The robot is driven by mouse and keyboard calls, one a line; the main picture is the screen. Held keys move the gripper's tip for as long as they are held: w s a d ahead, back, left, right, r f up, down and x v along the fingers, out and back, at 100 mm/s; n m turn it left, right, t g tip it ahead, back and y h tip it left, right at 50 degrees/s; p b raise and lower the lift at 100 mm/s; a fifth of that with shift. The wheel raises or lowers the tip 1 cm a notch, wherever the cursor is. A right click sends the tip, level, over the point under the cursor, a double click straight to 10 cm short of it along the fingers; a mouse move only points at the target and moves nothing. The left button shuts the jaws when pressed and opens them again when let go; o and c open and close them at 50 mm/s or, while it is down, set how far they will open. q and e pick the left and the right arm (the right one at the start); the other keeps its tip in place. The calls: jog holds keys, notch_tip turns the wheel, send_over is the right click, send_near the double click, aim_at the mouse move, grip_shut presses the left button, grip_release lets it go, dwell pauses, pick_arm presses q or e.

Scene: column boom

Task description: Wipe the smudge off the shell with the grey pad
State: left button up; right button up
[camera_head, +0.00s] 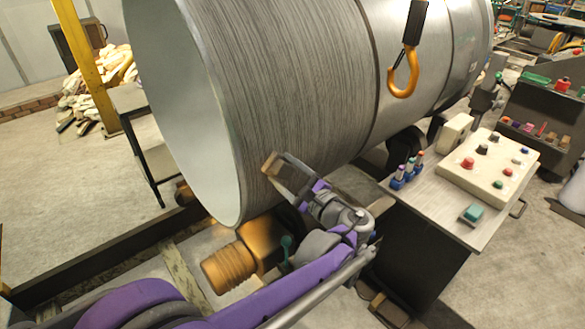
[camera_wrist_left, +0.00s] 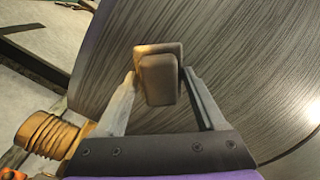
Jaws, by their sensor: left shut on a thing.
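The shell (camera_head: 290,70) is a large grey metal cylinder lying on its side with its open end to the left. Its streaked surface also fills most of the left wrist view (camera_wrist_left: 240,60). My left gripper (camera_head: 284,172) is at the shell's lower front side, near the open end's rim. It is shut on the grey pad (camera_wrist_left: 158,80), a small block that looks brownish in the head view (camera_head: 271,163). The pad faces the shell; I cannot tell whether it touches. I cannot make out a distinct smudge; the pad and gripper hide part of the surface. My right gripper is out of view.
An orange hook (camera_head: 403,75) hangs in front of the shell. A grey bench (camera_head: 450,215) with a control box (camera_head: 487,172) and small bottles (camera_head: 407,170) stands right of my left arm. A brass-coloured motor (camera_head: 235,262) sits below the shell. A yellow post (camera_head: 85,65) stands at left.

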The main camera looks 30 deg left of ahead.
pick_arm(q)
jog(key=shift+s+a, duration=0.3)
jog(key=shift+s, duration=0.05)
jog(key=shift+d, duration=0.1)
jog(key=shift+v, duration=2.85)
jog(key=v, duration=0.3)
